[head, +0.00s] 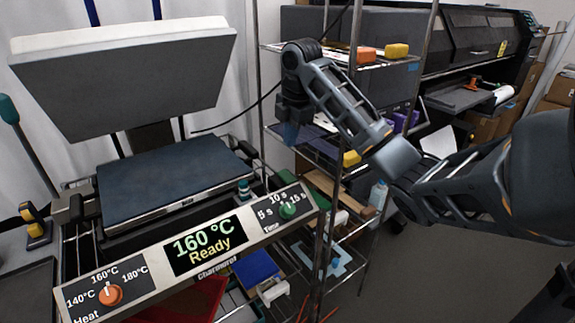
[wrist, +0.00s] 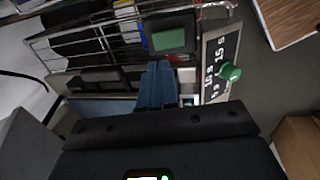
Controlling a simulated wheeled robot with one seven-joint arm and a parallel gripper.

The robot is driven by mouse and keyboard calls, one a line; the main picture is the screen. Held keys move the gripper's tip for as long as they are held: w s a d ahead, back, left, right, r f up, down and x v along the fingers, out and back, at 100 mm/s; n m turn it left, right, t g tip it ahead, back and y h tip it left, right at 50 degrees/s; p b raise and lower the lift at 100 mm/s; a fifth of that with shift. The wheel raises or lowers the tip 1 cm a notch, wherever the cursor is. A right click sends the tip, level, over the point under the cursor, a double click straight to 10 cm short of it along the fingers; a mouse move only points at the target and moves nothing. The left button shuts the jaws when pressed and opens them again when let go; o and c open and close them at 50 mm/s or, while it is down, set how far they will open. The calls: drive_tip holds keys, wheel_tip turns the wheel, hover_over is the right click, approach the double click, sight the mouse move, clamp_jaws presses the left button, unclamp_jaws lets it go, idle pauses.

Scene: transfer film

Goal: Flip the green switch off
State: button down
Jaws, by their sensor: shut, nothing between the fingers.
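The heat press front panel (head: 150,273) carries a green knob (head: 287,210) over the Time scale of 5, 10 and 15 s. Its pointer seems to be near the 10 s mark. The same green knob shows at the right in the wrist view (wrist: 230,72). My gripper (head: 289,135) is shut and empty, raised above and behind the panel's right end. Its blue fingers (wrist: 157,70) are together in the wrist view.
The upper plate (head: 130,75) is raised over the lower plate (head: 170,180). The display (head: 205,243) reads 160 °C Ready. An orange Heat knob (head: 110,294) is at the panel's left. A wire shelf rack (head: 325,200) stands close behind my gripper. Open floor lies at the right.

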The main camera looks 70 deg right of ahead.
drive_tip(key=b, duration=0.5)
hover_over(286, 172)
drive_tip(key=f, duration=0.7)
drive_tip(key=shift+s+a+f, duration=0.35)
drive_tip(key=shift+a+f, duration=0.05)
drive_tip(key=shift+w+d+f+p, duration=0.15)
drive_tip(key=shift+f+p, duration=0.35)
drive_tip(key=shift+f, duration=0.5)
